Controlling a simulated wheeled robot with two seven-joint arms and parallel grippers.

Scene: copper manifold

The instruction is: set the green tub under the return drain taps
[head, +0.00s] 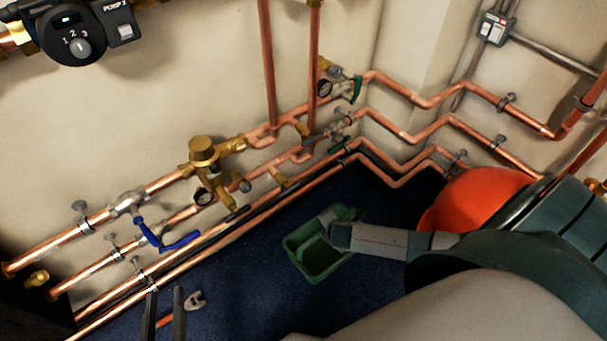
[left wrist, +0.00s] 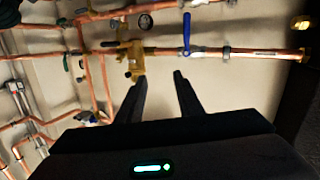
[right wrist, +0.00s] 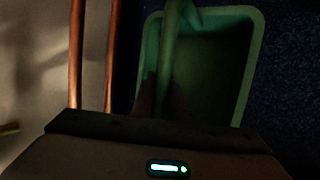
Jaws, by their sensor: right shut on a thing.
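The green tub (head: 318,262) is low over the dark blue floor near the wall pipes. My right gripper (head: 338,228) reaches in from the right and is shut on the tub. I cannot tell whether the tub touches the floor. Small brass taps (head: 279,179) sit on the lower pipes behind and left of it; which are the return drain taps is not clear. My left gripper (head: 165,315) is open and empty at the lower left; its parted fingers show in the left wrist view (left wrist: 160,90).
Copper pipes line the wall, with a brass valve (head: 203,152) and blue lever handles (head: 175,242). An orange-red rounded thing (head: 475,198) is behind my right arm.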

